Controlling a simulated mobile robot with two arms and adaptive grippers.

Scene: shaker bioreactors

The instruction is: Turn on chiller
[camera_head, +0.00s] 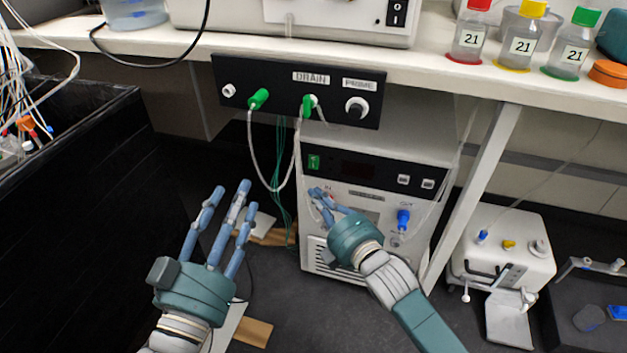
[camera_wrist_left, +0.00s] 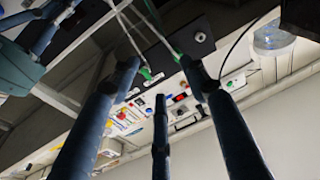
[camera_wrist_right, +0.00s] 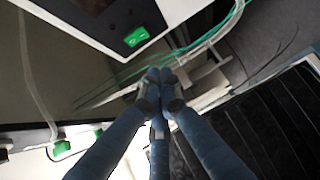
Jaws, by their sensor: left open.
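The chiller (camera_head: 375,215) is a white box on the floor under the bench, with a black top panel. Its green power switch (camera_head: 314,162) is at the panel's left end, beside a dark display (camera_head: 358,170). The switch also shows large in the right wrist view (camera_wrist_right: 136,37). My right gripper (camera_head: 318,196) is in front of the chiller, below the switch and apart from it. Its fingertips are together and empty in the right wrist view (camera_wrist_right: 158,82). My left gripper (camera_head: 236,204) is open and empty, left of the chiller, fingers pointing up.
A black DRAIN/PRIME panel (camera_head: 330,92) hangs under the bench edge, with green connectors and hanging tubes (camera_head: 252,150) left of the chiller. A slanted bench leg (camera_head: 480,190) and a white pump-like device (camera_head: 503,245) stand to the right. A black bin (camera_head: 75,110) is at left.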

